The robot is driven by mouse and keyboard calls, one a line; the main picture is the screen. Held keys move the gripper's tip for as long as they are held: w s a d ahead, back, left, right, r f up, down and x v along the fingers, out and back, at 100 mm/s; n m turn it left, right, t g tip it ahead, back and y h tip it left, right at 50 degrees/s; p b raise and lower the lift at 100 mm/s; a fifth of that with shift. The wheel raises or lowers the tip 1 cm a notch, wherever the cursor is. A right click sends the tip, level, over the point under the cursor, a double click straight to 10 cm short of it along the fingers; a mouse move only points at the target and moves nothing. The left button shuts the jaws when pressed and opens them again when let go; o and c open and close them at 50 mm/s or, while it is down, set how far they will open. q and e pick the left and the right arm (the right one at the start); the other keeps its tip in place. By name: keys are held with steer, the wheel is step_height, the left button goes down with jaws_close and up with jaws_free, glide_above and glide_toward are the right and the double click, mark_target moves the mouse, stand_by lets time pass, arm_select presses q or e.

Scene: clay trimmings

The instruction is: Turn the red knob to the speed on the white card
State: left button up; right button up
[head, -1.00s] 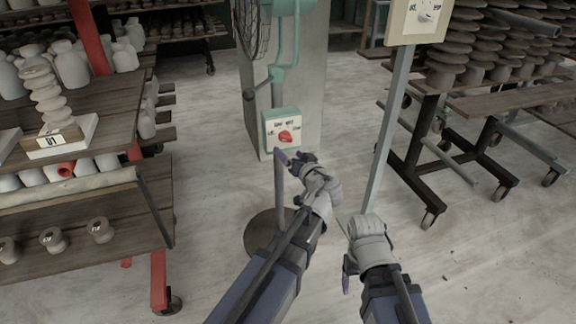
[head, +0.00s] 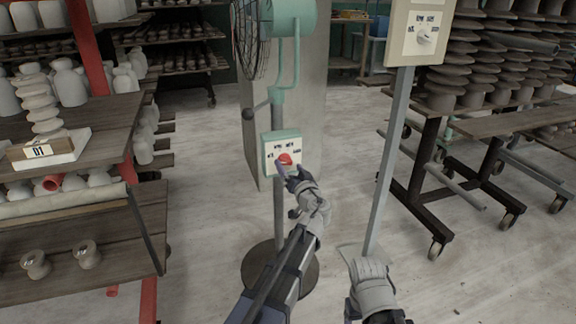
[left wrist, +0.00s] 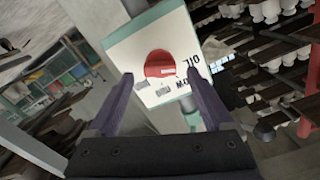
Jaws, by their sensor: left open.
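The red knob (head: 285,158) sits on a white-faced, green-edged control box (head: 267,150) on the fan's post. It also shows in the left wrist view (left wrist: 158,62), with a short pale mark and small labels around it. My left gripper (head: 287,171) is open just in front of the knob. In the left wrist view its fingers (left wrist: 160,76) stand on either side of the knob; contact cannot be told. A small white card (head: 39,151), apparently marked "01", stands on the left shelf. My right gripper (head: 352,305) is low in the head view, its fingers mostly hidden.
A second box (head: 407,50) with a pale knob stands on a grey post (head: 388,165) right of the fan. A shelf cart (head: 85,220) with pottery is at left. A rack of stacked discs (head: 480,90) is at right. The floor between is clear.

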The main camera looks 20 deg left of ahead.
mark_target(285, 161)
arm_select(q)
steer(key=shift+x, duration=1.15)
steer(key=shift+c, duration=0.4)
jaws_close()
